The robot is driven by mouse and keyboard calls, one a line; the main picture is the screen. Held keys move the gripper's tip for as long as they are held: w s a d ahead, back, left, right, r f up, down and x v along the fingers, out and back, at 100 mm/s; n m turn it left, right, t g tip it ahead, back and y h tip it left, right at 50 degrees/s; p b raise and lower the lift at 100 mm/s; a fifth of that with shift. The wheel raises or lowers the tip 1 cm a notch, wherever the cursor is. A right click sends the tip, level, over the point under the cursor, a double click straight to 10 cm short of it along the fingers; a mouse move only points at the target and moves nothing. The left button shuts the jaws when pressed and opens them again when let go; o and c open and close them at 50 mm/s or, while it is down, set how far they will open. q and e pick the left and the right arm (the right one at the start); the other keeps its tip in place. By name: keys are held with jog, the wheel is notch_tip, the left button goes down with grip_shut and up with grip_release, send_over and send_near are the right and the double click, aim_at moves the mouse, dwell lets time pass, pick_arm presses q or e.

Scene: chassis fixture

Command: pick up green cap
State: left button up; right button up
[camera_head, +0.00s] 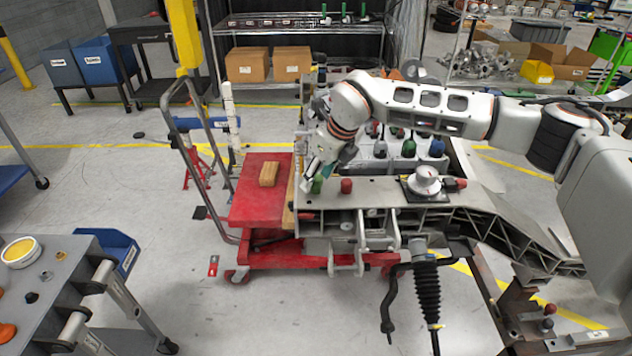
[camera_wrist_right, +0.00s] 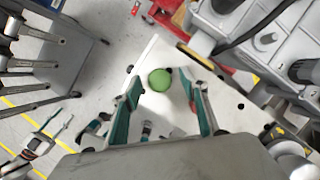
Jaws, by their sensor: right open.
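The green cap (camera_head: 317,186) sits near the left end of the grey chassis part's flat top (camera_head: 375,191). It also shows as a round green disc in the right wrist view (camera_wrist_right: 160,79). My right gripper (camera_head: 312,176) is just over the cap, reaching down from the right, and partly hides it in the head view. In the right wrist view its teal-padded fingers (camera_wrist_right: 162,88) are spread, with the cap in line with the gap between the tips. I cannot tell the exact height gap. My left gripper is not in view.
A red cap (camera_head: 346,186) stands right of the green one. A silver round part (camera_head: 424,180) on a dark base sits farther right. Green and blue-topped items (camera_head: 409,147) stand behind. A red cart (camera_head: 258,208) holds a tan block (camera_head: 268,174). The floor at left is partly clear.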

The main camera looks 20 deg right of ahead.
jog(key=shift+x, duration=0.85)
jog(key=c, duration=0.9)
jog(key=shift+r, duration=0.1)
notch_tip(320, 180, up, 20)
